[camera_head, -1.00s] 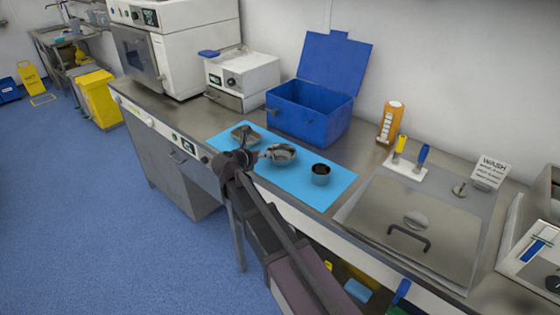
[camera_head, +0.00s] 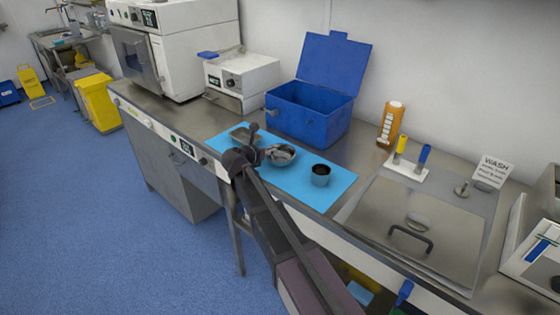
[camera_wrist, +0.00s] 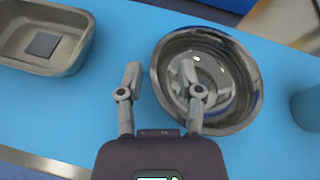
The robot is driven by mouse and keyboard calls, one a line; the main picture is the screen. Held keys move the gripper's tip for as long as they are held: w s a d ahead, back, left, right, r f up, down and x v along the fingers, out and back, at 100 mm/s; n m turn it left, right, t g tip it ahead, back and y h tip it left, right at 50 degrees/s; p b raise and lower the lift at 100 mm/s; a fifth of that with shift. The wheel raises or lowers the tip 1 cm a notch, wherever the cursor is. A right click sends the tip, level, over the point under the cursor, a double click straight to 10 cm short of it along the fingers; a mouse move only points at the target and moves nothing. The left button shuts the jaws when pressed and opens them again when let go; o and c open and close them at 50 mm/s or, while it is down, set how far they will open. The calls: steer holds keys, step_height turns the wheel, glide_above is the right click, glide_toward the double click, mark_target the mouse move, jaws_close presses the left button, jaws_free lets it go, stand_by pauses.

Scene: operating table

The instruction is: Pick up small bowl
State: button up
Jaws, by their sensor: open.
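The small bowl is a shiny round metal bowl (camera_head: 284,153) on the blue mat (camera_head: 322,195), between a metal tray and a metal cup. It also shows right of centre in the wrist view (camera_wrist: 238,88). My gripper (camera_wrist: 160,78) is open. In the wrist view its right finger overlaps the bowl's interior and its left finger is over the mat, outside the bowl's left rim. The rim lies between the two fingers. I cannot tell how high the fingertips are above the mat. In the head view my gripper (camera_head: 262,145) is at the bowl's left side.
A rectangular metal tray (camera_wrist: 78,52) holding a dark square is left of the gripper. A metal cup (camera_head: 320,175) stands right of the bowl. An open blue box (camera_head: 322,119) stands behind the mat. The mat's front strip is clear.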

steer(key=shift+w+d+f, duration=0.15)
steer(key=shift+w+d, duration=0.05)
steer(key=shift+w, duration=0.1)
stand_by(0.4)
jaws_close()
